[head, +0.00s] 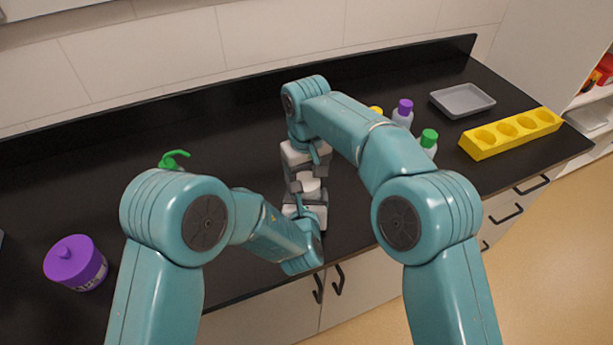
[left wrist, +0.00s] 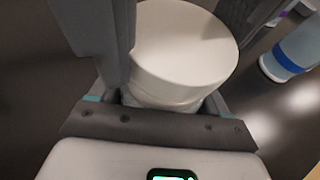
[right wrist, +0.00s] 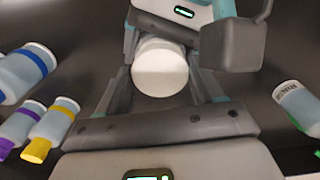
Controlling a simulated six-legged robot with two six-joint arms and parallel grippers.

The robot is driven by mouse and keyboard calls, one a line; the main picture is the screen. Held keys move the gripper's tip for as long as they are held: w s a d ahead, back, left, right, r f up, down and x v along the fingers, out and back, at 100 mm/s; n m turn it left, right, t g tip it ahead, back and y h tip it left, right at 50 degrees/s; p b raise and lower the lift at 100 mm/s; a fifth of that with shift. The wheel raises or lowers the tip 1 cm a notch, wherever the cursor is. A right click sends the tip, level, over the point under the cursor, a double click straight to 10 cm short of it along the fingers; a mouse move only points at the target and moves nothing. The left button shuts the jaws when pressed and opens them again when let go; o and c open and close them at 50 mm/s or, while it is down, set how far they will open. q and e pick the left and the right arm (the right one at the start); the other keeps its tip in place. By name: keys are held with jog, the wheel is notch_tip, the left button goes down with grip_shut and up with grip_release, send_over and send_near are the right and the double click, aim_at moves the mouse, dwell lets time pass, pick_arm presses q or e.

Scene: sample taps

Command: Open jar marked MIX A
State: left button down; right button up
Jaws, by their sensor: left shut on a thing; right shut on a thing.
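A white round jar (head: 309,186) stands between my two grippers in the head view, mostly hidden by them. In the left wrist view its broad white top (left wrist: 182,45) sits between the fingers; in the right wrist view it is a pale round shape (right wrist: 161,68). My right gripper (head: 304,170) is shut on it from the far side. My left gripper (head: 304,198) is shut on it from the near side. No MIX A marking is readable on it. I cannot tell exactly where lid and body meet.
A purple-lidded jar (head: 76,264) stands at left, its label unreadable. Purple-capped (head: 403,113) and green-capped (head: 429,145) bottles stand at right, near a grey tray (head: 462,100) and a yellow rack (head: 511,133).

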aim_at(306, 181)
jog(key=shift+r, duration=1)
jog(key=shift+r, duration=2)
pick_arm(q)
grip_release()
